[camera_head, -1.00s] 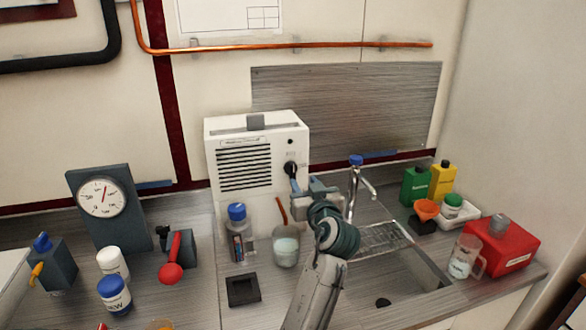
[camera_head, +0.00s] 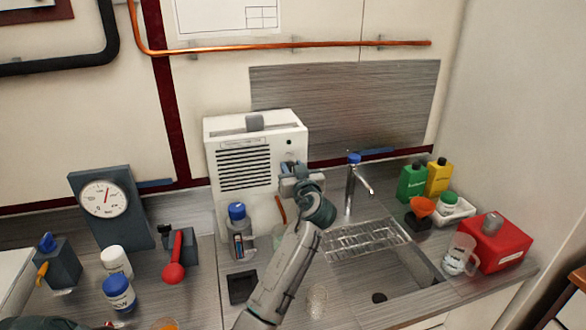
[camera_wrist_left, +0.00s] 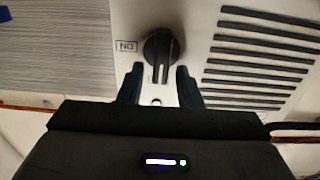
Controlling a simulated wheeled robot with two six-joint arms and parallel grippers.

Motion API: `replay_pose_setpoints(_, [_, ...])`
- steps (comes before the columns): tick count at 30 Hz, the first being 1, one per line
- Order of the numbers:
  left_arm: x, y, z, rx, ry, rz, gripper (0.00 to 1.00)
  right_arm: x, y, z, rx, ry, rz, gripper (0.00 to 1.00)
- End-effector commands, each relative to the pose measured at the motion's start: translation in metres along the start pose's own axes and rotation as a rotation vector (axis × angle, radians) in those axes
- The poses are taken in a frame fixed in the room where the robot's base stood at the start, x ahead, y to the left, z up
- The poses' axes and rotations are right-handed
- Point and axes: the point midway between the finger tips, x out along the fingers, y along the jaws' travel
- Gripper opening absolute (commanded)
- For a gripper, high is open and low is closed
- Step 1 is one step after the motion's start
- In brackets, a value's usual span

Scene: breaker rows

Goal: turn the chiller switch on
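The chiller (camera_head: 228,137) is a white box with dark louvres against the back wall. Its black rotary knob (camera_wrist_left: 160,46) shows in the left wrist view, with a white pointer mark toward the bottom of that picture. An upside-down ON label (camera_wrist_left: 127,46) lies to the knob's left. My left gripper (camera_wrist_left: 160,72) is open, with one fingertip on each side of the knob's lower part; I cannot tell whether they touch it. In the head view my left gripper (camera_head: 288,172) covers most of the knob, and a small dark greenish spot (camera_head: 289,142) shows above it. My right gripper is not in view.
A clear glass (camera_head: 316,300) is right of my forearm. The tap (camera_head: 352,185), sink and drying rack (camera_head: 365,240) are on the right. A gauge (camera_head: 103,198) stands left.

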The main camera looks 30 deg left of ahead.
Motion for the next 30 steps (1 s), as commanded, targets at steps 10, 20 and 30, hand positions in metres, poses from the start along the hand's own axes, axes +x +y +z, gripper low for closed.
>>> replay_pose_setpoints(10, [0.0,0.001,0.0,0.02,-0.001,0.0,0.09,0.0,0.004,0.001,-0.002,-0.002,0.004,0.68])
replay_pose_setpoints(20, [0.0,0.004,0.001,0.2,0.0,-0.001,0.09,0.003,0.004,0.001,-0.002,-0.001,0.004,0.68])
replay_pose_setpoints(30, [0.0,0.01,0.002,0.517,-0.002,-0.001,0.09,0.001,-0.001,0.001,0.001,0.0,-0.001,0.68])
